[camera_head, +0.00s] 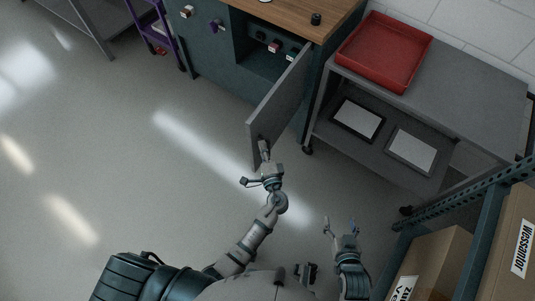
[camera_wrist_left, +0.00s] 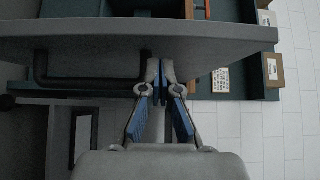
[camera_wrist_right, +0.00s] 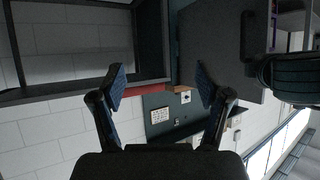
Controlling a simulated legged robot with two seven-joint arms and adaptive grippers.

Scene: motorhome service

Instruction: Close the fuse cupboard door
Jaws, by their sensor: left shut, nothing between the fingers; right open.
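The fuse cupboard door (camera_head: 282,98) is a grey panel standing wide open, swung out from the teal cabinet. Its cupboard opening (camera_head: 262,62) shows several small fuse or switch parts inside. My left gripper (camera_head: 264,148) is shut and empty at the door's outer end. In the left wrist view the door (camera_wrist_left: 210,38) crosses the top, with a black bar handle (camera_wrist_left: 90,80) left of the closed fingertips. The fingertips are very close to the panel; I cannot tell whether they touch. My right gripper (camera_head: 340,224) is open and empty, away from the door. The door also shows in the right wrist view (camera_wrist_right: 215,35).
A grey trolley (camera_head: 470,85) with a red tray (camera_head: 352,52) stands right of the door. A shelf with cardboard boxes (camera_head: 432,262) is at the lower right. A purple cart (camera_head: 150,25) stands back left. The floor left of the door is clear.

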